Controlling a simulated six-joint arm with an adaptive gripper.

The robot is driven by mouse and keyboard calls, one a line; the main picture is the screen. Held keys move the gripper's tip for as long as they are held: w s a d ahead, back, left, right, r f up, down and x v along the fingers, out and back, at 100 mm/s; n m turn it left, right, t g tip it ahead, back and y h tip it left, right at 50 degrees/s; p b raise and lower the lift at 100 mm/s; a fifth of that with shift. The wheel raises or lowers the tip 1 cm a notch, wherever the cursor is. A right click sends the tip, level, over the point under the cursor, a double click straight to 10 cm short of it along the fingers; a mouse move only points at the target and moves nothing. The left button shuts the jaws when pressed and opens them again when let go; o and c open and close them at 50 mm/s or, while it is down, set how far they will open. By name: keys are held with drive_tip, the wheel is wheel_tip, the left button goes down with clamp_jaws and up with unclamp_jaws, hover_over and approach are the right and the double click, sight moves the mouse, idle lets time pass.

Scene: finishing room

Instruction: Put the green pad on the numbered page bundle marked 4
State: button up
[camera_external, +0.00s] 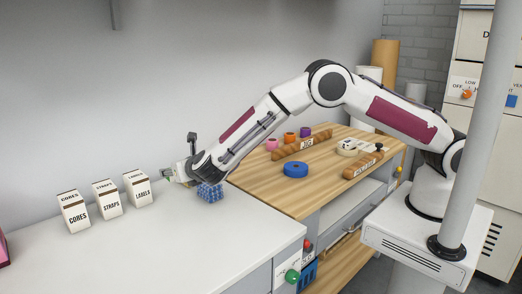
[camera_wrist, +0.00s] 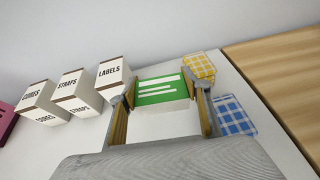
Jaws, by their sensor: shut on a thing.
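My gripper (camera_wrist: 160,96) is shut on the green pad (camera_wrist: 162,88), a block with a green top, white stripes and pale sides, seen between the fingers in the wrist view. In the external view my gripper (camera_external: 176,174) is over the white counter, right of the labelled boxes; the pad is hard to make out there. I cannot make out a page bundle marked 4 in either view.
Boxes marked CORES (camera_external: 74,212), STRAPS (camera_external: 107,199) and LABELS (camera_external: 137,190) stand left on the counter. A blue checked block (camera_wrist: 232,116) and a yellow checked block (camera_wrist: 199,67) lie right of my gripper. The wooden bench (camera_external: 262,184) holds a blue roll (camera_external: 295,170) and brown rolls (camera_external: 301,145).

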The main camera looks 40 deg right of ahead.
drive_tip(key=w+d, duration=0.2)
drive_tip(key=d, duration=0.1)
drive_tip(key=w+d+r+m+h, duration=0.1)
drive_tip(key=w+d, duration=0.1)
drive_tip(key=d, duration=0.2)
drive_tip(key=w+d+r+m+h, duration=0.1)
drive_tip(key=w+d, duration=0.1)
drive_tip(key=d, duration=0.2)
drive_tip(key=shift+w+d+r, duration=0.1)
drive_tip(key=shift+w, duration=0.15)
drive_tip(key=w+d+r+m+g+h, duration=0.1)
drive_tip(key=w+d+m+h, duration=0.1)
drive_tip(key=d, duration=1)
drive_tip(key=w+d+r+m+g+h, duration=0.1)
drive_tip(key=w+d+r+m+h, duration=0.15)
drive_tip(key=d, duration=1.05)
drive_tip(key=s+d+m+g+h, duration=0.2)
drive_tip(key=s+d, duration=0.1)
drive_tip(key=d, duration=0.9)
drive_tip(key=s+d+m+g+h, duration=0.2)
drive_tip(key=s+d, duration=0.1)
drive_tip(key=d, duration=1)
drive_tip(key=s+d+m+g+h, duration=0.1)
drive_tip(key=s+d+m+g, duration=0.5)
drive_tip(key=s+d, duration=1.3)
drive_tip(key=s+g, duration=0.1)
drive_tip(key=s, duration=0.1)
drive_tip(key=shift+s+d+r+h, duration=0.2)
drive_tip(key=shift+s+r+h, duration=0.1)
drive_tip(key=shift+s+h, duration=0.05)
